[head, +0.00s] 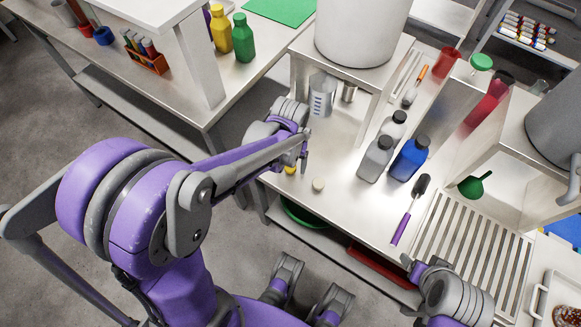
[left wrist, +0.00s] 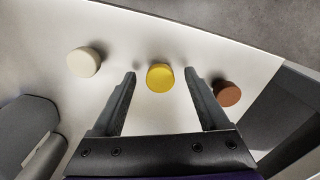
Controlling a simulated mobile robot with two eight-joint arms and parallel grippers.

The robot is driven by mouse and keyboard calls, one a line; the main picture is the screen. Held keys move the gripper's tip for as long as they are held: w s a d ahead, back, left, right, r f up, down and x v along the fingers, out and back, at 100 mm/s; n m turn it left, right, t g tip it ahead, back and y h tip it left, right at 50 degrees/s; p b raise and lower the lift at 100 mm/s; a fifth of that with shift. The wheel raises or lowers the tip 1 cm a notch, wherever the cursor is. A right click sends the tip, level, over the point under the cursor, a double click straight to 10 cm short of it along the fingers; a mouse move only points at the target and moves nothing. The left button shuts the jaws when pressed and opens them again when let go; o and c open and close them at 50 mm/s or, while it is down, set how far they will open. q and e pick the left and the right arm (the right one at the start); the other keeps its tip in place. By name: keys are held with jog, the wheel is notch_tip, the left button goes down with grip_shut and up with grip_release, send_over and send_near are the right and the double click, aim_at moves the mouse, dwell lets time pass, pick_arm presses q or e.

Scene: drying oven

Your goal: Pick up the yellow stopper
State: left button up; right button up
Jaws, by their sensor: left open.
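The yellow stopper (left wrist: 160,77) stands on the pale tabletop between the two fingertips of my left gripper (left wrist: 160,74) in the left wrist view. The fingers are open, with a gap on each side of the stopper. In the head view the yellow stopper (head: 290,169) shows only in part, below my left gripper (head: 297,160). A cream stopper (left wrist: 83,62) is to the left of the fingers, and a brown stopper (left wrist: 227,93) is just right of the right finger. The cream stopper (head: 318,185) also shows in the head view. My right gripper (head: 440,290) is at the lower right, its jaw opening unclear.
A beaker (head: 322,95) stands beyond the left gripper, under a raised white stand. A grey bottle (head: 376,158) and a blue bottle (head: 410,158) stand to the right. A purple-handled brush (head: 402,228) lies near the front edge. The table edge is close to the stoppers.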

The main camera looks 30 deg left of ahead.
pick_arm(q)
grip_shut()
dwell(0.3)
jog(key=shift+r, duration=0.1)
